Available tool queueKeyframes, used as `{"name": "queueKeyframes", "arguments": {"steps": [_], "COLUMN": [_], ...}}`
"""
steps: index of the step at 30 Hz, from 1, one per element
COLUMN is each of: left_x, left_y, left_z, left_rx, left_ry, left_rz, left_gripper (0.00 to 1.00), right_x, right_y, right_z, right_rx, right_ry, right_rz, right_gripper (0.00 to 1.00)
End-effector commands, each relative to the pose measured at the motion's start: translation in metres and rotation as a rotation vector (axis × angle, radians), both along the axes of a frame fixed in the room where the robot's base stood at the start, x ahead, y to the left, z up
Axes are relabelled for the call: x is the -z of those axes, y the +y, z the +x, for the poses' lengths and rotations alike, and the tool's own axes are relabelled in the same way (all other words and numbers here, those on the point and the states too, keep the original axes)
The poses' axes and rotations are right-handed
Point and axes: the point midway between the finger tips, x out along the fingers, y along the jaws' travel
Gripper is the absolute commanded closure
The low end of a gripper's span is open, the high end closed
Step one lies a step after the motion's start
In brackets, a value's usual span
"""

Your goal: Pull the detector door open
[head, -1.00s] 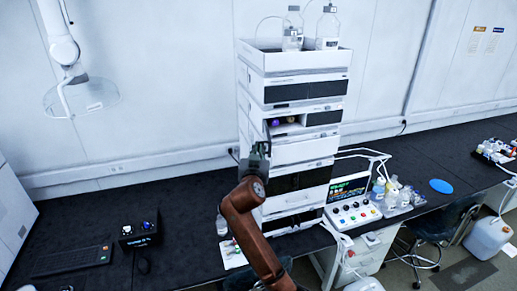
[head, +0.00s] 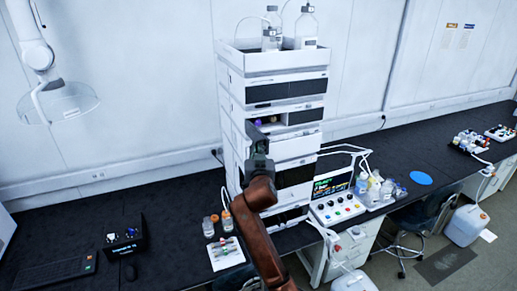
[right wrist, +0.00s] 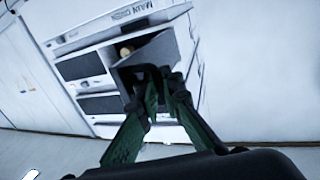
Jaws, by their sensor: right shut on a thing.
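The detector door (head: 256,131) is a dark panel on the white chromatography stack (head: 288,147). It stands swung out at an angle from an open bay, in which small round knobs (head: 259,120) show. In the right wrist view the door (right wrist: 157,52) tilts across the bay opening, with a yellowish round part (right wrist: 126,51) behind it. My right gripper (head: 258,148) is at the door's near edge and shut on it. Its green-grey fingers (right wrist: 163,85) close around that edge, though the contact is partly hidden. My left gripper is not in view.
Glass bottles (head: 306,27) stand in the tray on top of the stack. A control box (head: 335,200) stands to its right, and small jars (head: 209,226) and a white card (head: 226,253) lie at its left foot.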

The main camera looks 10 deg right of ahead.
Motion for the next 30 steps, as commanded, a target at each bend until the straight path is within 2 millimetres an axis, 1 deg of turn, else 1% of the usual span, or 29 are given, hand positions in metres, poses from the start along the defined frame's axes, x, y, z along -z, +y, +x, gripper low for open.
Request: {"name": "queueKeyframes", "arguments": {"steps": [1, 6, 7, 8, 10, 14, 18, 20, 23, 25, 30], "left_x": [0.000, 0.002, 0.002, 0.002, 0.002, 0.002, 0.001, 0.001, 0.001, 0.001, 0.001], "left_y": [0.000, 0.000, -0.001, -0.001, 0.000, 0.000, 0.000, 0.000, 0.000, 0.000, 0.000], "left_z": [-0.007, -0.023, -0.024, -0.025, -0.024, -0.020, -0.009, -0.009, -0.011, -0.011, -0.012], "left_rx": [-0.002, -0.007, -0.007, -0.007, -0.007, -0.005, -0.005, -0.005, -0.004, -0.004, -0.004], "left_ry": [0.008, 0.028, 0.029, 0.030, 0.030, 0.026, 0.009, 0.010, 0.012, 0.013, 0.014], "left_rz": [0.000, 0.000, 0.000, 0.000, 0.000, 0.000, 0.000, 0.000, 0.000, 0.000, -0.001], "left_gripper": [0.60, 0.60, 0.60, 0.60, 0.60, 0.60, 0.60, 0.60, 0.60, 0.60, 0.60], "right_x": [0.000, 0.000, 0.000, 0.000, 0.000, 0.000, 0.000, 0.000, 0.001, 0.000, 0.000], "right_y": [-0.002, -0.003, -0.004, -0.004, -0.004, -0.004, -0.003, -0.003, -0.001, 0.000, 0.005], "right_z": [0.000, 0.000, 0.000, -0.001, -0.001, -0.001, -0.001, -0.004, -0.013, -0.024, -0.061], "right_rx": [0.002, 0.004, 0.005, 0.005, 0.005, 0.005, 0.005, 0.004, 0.004, 0.003, 0.003], "right_ry": [-0.001, -0.001, -0.001, -0.001, -0.001, -0.001, -0.001, -0.001, 0.000, -0.001, -0.001], "right_rz": [0.000, 0.000, 0.000, 0.000, 0.000, 0.000, 0.000, 0.001, 0.002, 0.003, 0.004], "right_gripper": [1.00, 1.00, 0.94, 0.91, 0.87, 0.87, 0.87, 0.87, 0.87, 0.87, 0.87]}}
